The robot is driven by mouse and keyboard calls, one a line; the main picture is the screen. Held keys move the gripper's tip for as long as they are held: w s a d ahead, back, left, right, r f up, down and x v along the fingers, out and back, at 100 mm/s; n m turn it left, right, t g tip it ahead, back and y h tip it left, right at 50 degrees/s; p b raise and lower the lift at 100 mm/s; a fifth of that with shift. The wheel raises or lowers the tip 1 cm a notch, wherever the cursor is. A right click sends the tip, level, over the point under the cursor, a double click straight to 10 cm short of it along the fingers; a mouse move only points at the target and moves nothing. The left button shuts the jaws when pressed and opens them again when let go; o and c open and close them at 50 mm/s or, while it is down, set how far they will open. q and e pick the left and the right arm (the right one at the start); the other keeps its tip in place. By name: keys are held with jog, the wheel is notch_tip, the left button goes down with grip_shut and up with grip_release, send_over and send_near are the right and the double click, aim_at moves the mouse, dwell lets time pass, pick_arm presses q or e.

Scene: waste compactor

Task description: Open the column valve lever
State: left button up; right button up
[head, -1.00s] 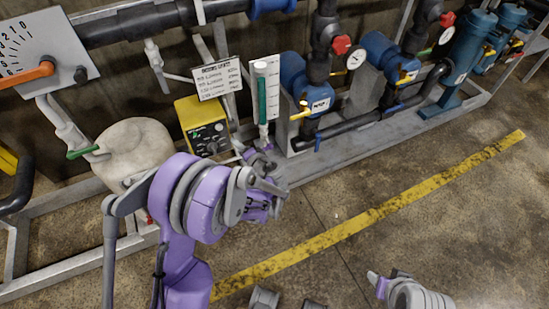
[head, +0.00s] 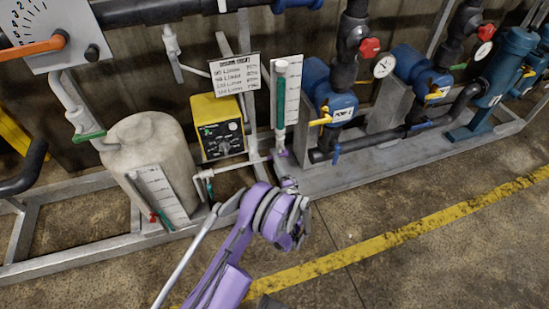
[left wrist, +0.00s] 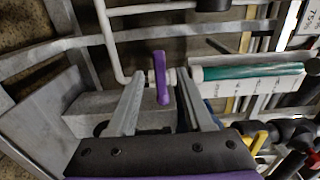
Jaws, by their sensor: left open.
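The column is a clear upright tube with green liquid (head: 279,95) in front of a white scale board. Its valve lever (head: 281,153) is small and purple, at the foot of the tube. In the left wrist view the lever (left wrist: 161,78) stands out from the pipe, between the two grey fingers. My left gripper (left wrist: 160,85) is open, one finger on each side of the lever, with gaps visible. Contact and exact depth cannot be told. In the head view my left gripper (head: 290,183) is just below the column's foot, partly hidden by my purple wrist. My right gripper is out of view.
A yellow control box (head: 219,128) and a beige tank (head: 150,165) stand left of the column. A blue pump (head: 330,98) with a yellow handle is close on the right. A grey frame rail (head: 375,165) runs along the floor. The floor in front is open.

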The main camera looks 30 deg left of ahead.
pick_arm(q)
jog(key=shift+x, duration=2.35)
jog(key=shift+c, duration=0.2)
grip_shut()
